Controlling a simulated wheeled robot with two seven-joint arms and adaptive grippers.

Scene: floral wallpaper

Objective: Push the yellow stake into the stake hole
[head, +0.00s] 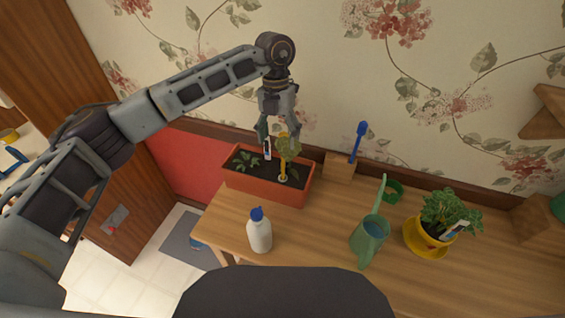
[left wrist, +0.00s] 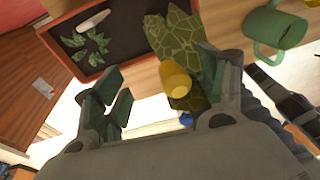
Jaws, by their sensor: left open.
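The yellow stake (head: 283,166) stands upright in the orange planter box (head: 262,197), with a leafy green plant (head: 290,144) around its upper part. Its lower end meets a pale ring, the stake hole (head: 282,179), in the dark soil; I cannot tell how deep it sits. My left gripper (head: 277,128) hangs above the planter, close over the plant. In the left wrist view the stake's rounded yellow top (left wrist: 175,79) shows between the spread fingers of the gripper (left wrist: 165,70), not gripped. My right gripper is not in view.
On the wooden table (head: 310,235) stand a white bottle with a blue cap (head: 259,233), a green watering can (head: 370,235) and a potted plant on a yellow saucer (head: 427,246). A blue trowel (head: 358,140) stands in a wooden block behind. The wall is close behind the planter.

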